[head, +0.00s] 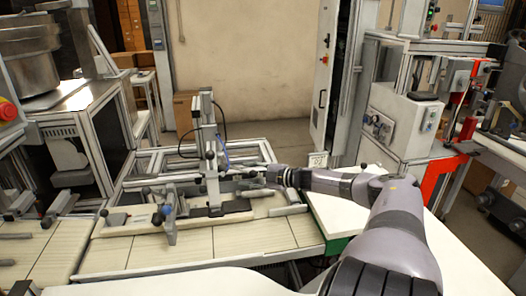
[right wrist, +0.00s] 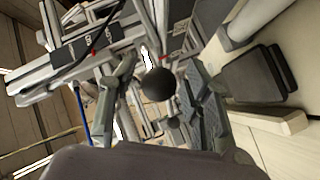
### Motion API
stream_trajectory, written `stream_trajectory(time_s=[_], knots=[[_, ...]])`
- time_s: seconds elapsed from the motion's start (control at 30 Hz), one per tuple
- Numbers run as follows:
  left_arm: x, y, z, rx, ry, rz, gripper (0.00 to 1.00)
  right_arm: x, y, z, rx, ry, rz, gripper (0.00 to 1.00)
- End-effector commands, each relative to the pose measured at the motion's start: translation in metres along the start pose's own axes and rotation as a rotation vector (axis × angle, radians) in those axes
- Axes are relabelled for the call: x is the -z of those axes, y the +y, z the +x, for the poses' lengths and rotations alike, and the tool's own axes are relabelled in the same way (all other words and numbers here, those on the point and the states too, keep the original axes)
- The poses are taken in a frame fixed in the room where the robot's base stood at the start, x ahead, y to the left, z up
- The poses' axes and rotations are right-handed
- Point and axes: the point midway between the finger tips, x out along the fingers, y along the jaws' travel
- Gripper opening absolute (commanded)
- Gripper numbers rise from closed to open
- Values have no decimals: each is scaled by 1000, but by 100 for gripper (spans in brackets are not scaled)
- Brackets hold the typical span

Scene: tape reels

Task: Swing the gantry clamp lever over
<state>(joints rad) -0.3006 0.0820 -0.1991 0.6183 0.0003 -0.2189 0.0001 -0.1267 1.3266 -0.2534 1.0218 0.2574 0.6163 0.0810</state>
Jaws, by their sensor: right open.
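The gantry (head: 208,130) is an upright aluminium post with dark fittings, standing on a frame over the slatted bench. My right gripper (head: 242,173) reaches in from the right, close beside the post's lower part. In the right wrist view, a round black knob (right wrist: 158,84), which looks like the end of the clamp lever, shows between the two grey fingers of my open right gripper (right wrist: 157,92). I cannot tell whether the fingers touch it. The lever's shaft is mostly hidden behind the knob. My left gripper is out of view.
A dark cable (head: 222,118) loops from the post. Metal rails (head: 262,152) run behind my gripper. A white table (head: 345,218) lies right of the bench under my right arm.

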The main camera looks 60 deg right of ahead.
Motion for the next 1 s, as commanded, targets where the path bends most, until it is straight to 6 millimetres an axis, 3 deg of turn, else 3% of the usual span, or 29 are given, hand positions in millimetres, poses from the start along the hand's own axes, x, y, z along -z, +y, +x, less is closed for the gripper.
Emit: stream_trajectory(time_s=[1.0], knots=[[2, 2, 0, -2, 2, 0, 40, 0, -3, -51, 4, -1, 2, 44]])
